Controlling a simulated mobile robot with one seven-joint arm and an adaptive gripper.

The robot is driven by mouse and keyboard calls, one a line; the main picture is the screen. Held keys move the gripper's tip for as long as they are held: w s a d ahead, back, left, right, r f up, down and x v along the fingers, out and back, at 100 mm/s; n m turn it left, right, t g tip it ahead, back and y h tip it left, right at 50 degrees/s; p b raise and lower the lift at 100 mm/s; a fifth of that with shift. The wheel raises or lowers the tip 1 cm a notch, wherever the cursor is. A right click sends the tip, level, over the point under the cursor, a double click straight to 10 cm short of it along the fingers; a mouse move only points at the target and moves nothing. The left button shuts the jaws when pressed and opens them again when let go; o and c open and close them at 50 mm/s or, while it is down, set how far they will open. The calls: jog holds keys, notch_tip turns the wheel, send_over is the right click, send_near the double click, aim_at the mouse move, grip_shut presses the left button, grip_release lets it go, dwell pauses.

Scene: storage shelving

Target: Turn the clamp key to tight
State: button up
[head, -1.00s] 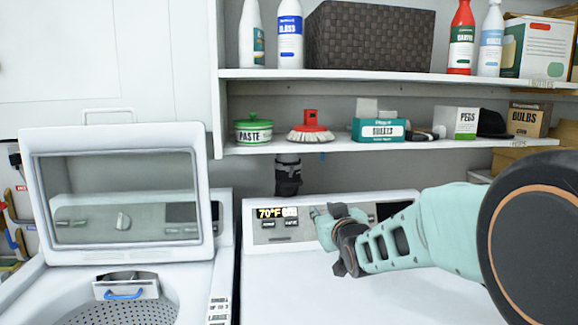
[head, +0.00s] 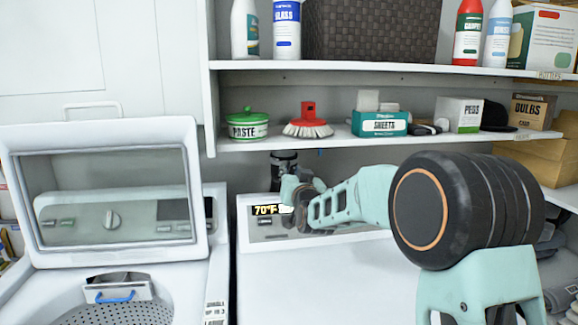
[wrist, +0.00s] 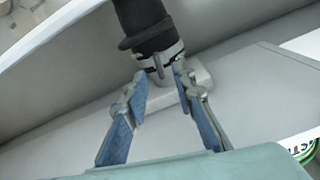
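A black hose (wrist: 142,18) with a pale metal clamp band (wrist: 172,50) around its end shows in the wrist view. A small grey clamp key (wrist: 158,66) sticks out from the band. My gripper (wrist: 160,76) is open, its two blue-grey fingers on either side of the key, with gaps still visible. I cannot tell whether the fingertips are level with the key in depth. In the head view the hose (head: 284,157) stands behind the right machine's panel, and my gripper (head: 290,188) is in front of it, hiding the clamp and key.
The lower shelf (head: 350,139) above the hose holds a paste tin (head: 248,131), a red brush (head: 307,129) and a sheets box (head: 380,124). The washer's open lid (head: 110,259) stands at the left. The right machine's white top (head: 310,280) is clear.

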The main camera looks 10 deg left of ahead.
aim_at(289, 167)
jog(key=shift+p+x, duration=0.3)
jog(key=shift+x, duration=1.55)
grip_shut()
